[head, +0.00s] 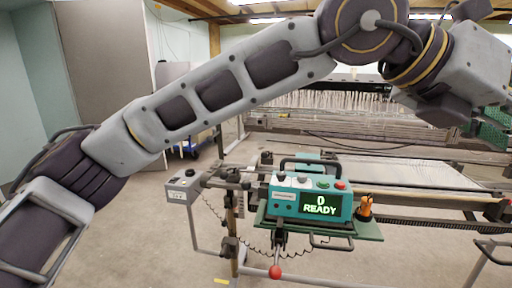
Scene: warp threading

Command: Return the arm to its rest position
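My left arm comes in from the lower left and crosses the upper part of the head view to the upper right. It is raised in front of the machine, and its far joints sit near the top right edge. No gripper fingers of this arm can be made out. My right arm and its gripper do not show. Behind and below the raised arm stands the warp machine, with a teal control box (283,200) on it. The box's lit screen (320,206) reads "0 READY".
A small grey box (183,187) stands left of the control box. An orange-handled item (366,207) stands at its right. A lever with a red knob (275,272) hangs below. Pale threads (330,100) span the back. The floor (150,235) at left is clear.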

